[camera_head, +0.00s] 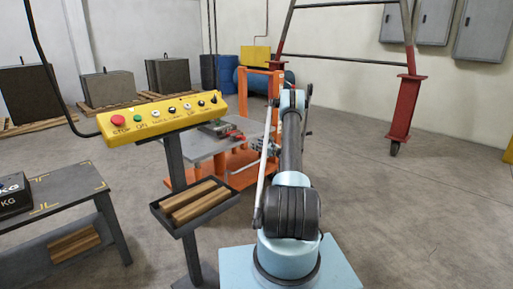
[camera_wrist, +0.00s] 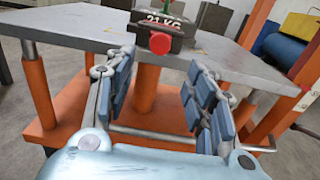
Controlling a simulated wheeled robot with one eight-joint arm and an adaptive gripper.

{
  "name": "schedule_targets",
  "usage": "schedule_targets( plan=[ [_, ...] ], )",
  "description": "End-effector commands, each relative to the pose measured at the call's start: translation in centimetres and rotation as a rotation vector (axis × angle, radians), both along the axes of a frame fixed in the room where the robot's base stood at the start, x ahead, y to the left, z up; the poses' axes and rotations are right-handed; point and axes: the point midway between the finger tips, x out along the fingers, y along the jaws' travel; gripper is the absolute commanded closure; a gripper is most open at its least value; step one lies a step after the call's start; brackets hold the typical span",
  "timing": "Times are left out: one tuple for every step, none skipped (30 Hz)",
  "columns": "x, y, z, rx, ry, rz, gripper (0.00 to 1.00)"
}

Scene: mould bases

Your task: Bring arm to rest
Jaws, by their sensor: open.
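My gripper (camera_wrist: 160,104) shows in the wrist view with its two blue-padded fingers spread wide apart and nothing between them. It points at the near edge of a grey table top (camera_wrist: 85,25) on an orange lift frame (camera_wrist: 146,92). A dark block with white lettering (camera_wrist: 158,22) and a red round knob (camera_wrist: 161,43) sits on that table top, beyond the fingertips and apart from them. In the head view my arm reaches forward toward the orange lift table (camera_head: 235,179), and the fingers are too small to make out clearly.
A yellow button panel (camera_head: 160,115) on a post stands left of my arm, with a tray of wooden bars (camera_head: 195,201) below it. A grey bench (camera_head: 65,198) holds a black weight (camera_head: 12,194). A red-legged gantry (camera_head: 403,112) stands at back right. The right floor is clear.

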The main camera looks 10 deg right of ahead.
Motion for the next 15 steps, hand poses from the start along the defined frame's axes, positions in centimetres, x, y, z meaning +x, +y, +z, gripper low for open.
schedule_targets(
  plan=[
    [0.0, 0.0, 0.0, 0.000, 0.000, 0.000, 0.50],
    [0.0, 0.0, 0.0, -0.001, -0.001, 0.000, 0.50],
    [0.0, 0.1, 0.1, -0.004, 0.000, 0.001, 0.50],
    [0.0, 0.1, 0.3, -0.008, -0.001, 0.002, 0.50],
    [0.0, 0.2, 0.6, -0.015, -0.002, 0.004, 0.50],
    [-0.1, 0.4, 1.0, -0.028, -0.004, 0.008, 0.50],
    [-0.1, 0.6, 1.5, -0.042, -0.007, 0.012, 0.50],
    [-0.3, 0.9, 2.0, -0.058, -0.010, 0.016, 0.50],
    [-0.4, 1.3, 2.8, -0.084, -0.014, 0.024, 0.50],
    [-0.6, 1.6, 3.6, -0.105, -0.018, 0.031, 0.50],
    [-0.7, 1.9, 4.3, -0.129, -0.022, 0.038, 0.50],
    [-1.0, 2.4, 5.3, -0.163, -0.029, 0.049, 0.50],
    [-1.2, 2.8, 6.0, -0.188, -0.033, 0.057, 0.50],
    [-1.5, 3.1, 6.7, -0.214, -0.039, 0.065, 0.50],
    [-1.8, 3.6, 7.7, -0.247, -0.045, 0.077, 0.50]
  ],
)
